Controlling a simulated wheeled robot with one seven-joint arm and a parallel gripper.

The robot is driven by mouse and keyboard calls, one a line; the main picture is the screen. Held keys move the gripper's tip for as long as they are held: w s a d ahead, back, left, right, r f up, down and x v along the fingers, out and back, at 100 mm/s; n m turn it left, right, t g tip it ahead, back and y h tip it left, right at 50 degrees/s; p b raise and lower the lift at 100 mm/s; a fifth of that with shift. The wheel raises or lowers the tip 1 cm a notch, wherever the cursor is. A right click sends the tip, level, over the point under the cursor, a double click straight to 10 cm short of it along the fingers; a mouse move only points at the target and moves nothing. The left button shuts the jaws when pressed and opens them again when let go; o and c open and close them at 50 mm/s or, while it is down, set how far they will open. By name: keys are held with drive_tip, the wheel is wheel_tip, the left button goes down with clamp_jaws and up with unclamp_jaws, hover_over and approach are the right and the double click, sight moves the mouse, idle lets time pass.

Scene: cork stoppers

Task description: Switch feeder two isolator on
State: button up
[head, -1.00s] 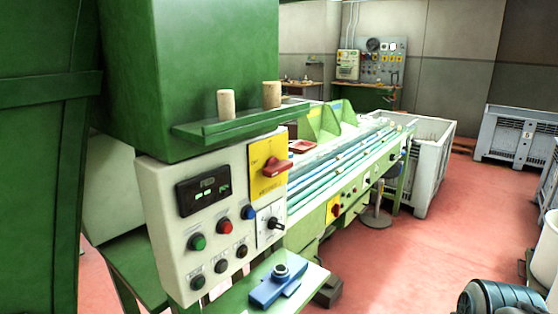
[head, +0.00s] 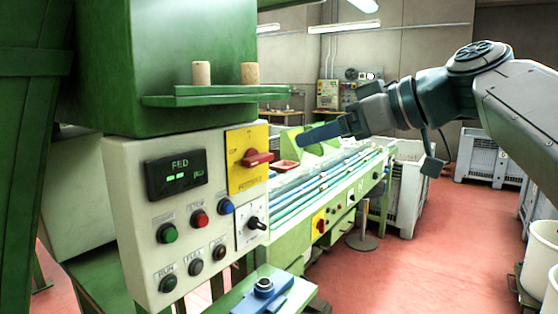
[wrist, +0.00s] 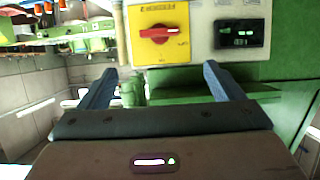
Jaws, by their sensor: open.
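A red rotary isolator handle (head: 257,159) sits on a yellow plate (head: 240,178) at the upper right of the pale control panel. Its handle lies about horizontal. The handle also shows in the wrist view (wrist: 163,33), top middle, beyond and between my fingers. My gripper (head: 303,135) is at the right of the panel in the head view, fingers pointing left, apart from the handle. In the wrist view my gripper (wrist: 160,70) is open with nothing between its blue fingers.
A green shelf (head: 215,97) with two corks overhangs the panel. Below the isolator are a black selector (head: 255,222) and several push buttons. A second red-on-yellow switch (head: 320,222) is on the conveyor machine. A blue clamp-like fixture (head: 264,290) stands below. Red floor is open at right.

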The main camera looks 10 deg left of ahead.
sight(260, 156)
drive_tip(key=x, duration=1.3)
drive_tip(key=shift+w+f+p, duration=0.1)
drive_tip(key=shift+w+p, duration=0.05)
drive_tip(key=shift+p, duration=0.2)
drive_tip(key=c, duration=1)
